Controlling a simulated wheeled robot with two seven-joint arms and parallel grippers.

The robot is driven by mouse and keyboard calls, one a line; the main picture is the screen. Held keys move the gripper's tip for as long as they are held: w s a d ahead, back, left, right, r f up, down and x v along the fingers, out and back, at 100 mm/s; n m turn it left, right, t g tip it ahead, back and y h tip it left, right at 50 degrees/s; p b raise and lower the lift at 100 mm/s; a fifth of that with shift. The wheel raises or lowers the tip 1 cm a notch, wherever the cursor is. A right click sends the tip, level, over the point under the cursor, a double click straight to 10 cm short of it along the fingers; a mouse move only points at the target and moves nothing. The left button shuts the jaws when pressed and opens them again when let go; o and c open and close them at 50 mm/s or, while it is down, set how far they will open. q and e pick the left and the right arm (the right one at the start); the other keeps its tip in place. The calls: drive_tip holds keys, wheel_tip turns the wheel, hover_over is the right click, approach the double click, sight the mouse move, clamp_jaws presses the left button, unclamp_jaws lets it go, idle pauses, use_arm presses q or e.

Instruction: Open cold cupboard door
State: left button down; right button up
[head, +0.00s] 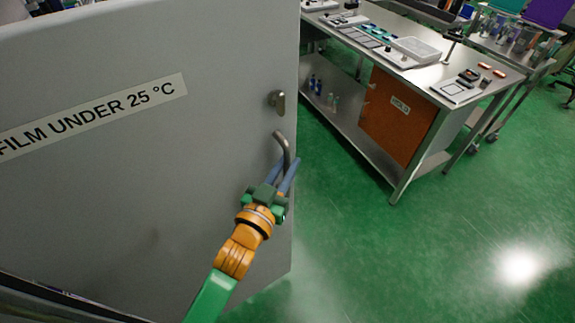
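The cold cupboard door (130,190) is a large grey panel with a "FILM UNDER 25 °C" label (95,117). It fills the left half of the head view. Its bent metal handle (280,141) is near the right edge, below a small metal latch (278,101). My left gripper (287,168) reaches up from below. Its two blue fingers lie on either side of the handle's lower end. I cannot tell whether they press on it. The cupboard's inside is not visible. My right gripper is not in view.
A steel workbench (455,72) with trays, small devices and a brown cabinet (397,115) stands at the upper right. A second table (510,45) with bottles is beyond it. The green floor (410,260) right of the door is clear.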

use_arm(q)
drive_tip(key=c, duration=1.1)
unclamp_jaws()
drive_tip(key=shift+s+a+f, duration=0.1)
drive_tip(key=shift+s, duration=0.15)
drive_tip(key=b+v, duration=0.1)
drive_tip(key=v, duration=0.5)
drive_tip(key=shift+s+a, duration=0.15)
drive_tip(key=shift+s, duration=0.1)
